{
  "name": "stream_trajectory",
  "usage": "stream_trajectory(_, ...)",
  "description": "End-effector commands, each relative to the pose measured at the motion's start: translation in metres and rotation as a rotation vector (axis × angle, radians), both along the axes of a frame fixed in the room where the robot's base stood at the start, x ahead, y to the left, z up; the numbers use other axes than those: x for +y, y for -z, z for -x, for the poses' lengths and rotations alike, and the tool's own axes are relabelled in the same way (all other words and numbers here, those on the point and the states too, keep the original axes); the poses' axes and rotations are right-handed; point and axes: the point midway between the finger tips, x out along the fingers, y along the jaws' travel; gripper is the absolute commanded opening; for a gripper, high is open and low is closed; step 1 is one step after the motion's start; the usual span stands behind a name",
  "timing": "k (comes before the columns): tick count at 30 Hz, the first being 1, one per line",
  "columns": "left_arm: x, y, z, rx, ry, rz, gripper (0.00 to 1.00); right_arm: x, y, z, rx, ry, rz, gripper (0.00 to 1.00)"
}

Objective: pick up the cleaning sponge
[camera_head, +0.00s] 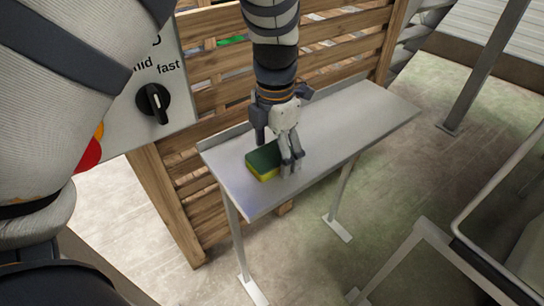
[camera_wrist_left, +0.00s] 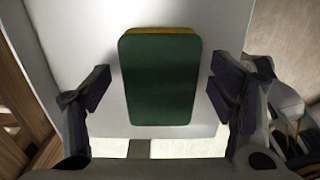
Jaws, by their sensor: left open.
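The cleaning sponge (camera_head: 263,160) has a green top and a yellow underside. It lies flat on the grey metal table (camera_head: 345,122), near the table's left end. My left gripper (camera_head: 275,158) points down at the sponge. In the left wrist view the sponge (camera_wrist_left: 160,80) sits between the two open fingers (camera_wrist_left: 157,95), with a gap on each side. The fingers do not touch it there. My right gripper is not in view.
A wooden slatted crate (camera_head: 210,110) stands behind the table. A panel with a black knob (camera_head: 153,100) is at the left. A metal-framed structure (camera_head: 440,255) is at the lower right. The table's right half is bare.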

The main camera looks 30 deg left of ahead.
Motion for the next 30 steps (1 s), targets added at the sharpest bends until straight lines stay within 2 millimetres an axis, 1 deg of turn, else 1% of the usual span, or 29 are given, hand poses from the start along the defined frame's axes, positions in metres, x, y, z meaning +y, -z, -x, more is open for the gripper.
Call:
stream_trajectory(1, 0.0, 0.0, 0.0, 0.0, 0.0, 0.0, 0.78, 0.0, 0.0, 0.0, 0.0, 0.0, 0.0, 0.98)
stream_trajectory(2, 0.0, 0.0, 0.0, 0.0, 0.0, 0.0, 0.75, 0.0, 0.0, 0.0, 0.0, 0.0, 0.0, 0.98)
stream_trajectory(3, 0.0, 0.0, 0.0, 0.0, 0.0, 0.0, 0.66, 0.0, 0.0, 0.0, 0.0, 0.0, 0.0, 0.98)
stream_trajectory(5, 0.0, 0.0, 0.0, 0.0, 0.0, 0.0, 0.57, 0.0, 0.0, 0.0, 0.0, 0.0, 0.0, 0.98)
stream_trajectory(7, 0.0, 0.0, 0.0, 0.0, 0.0, 0.0, 0.45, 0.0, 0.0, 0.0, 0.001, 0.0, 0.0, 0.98)
stream_trajectory(11, 0.0, 0.0, 0.0, 0.001, 0.001, 0.0, 0.44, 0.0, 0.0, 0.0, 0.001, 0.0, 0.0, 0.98)
stream_trajectory(12, 0.0, 0.0, 0.0, 0.001, 0.001, 0.0, 0.41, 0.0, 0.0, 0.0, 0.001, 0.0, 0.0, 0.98)
stream_trajectory(16, 0.0, 0.0, 0.0, 0.001, 0.001, 0.0, 0.41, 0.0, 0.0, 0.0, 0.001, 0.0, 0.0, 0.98)
stream_trajectory(18, 0.0, -0.004, -0.001, -0.001, 0.001, -0.001, 0.41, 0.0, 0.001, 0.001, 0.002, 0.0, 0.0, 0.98)
stream_trajectory(20, 0.0, -0.014, -0.001, -0.003, 0.001, -0.001, 0.41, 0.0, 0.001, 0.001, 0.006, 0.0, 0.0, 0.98)
stream_trajectory(24, 0.0, -0.051, -0.001, -0.005, 0.001, -0.002, 0.41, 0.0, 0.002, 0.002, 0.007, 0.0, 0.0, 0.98)
stream_trajectory(27, 0.0, -0.075, -0.001, -0.005, 0.001, -0.002, 0.41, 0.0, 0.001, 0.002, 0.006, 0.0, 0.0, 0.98)
stream_trajectory(30, 0.0, -0.092, -0.001, -0.003, 0.001, -0.001, 0.41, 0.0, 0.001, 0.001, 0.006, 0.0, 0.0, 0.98)
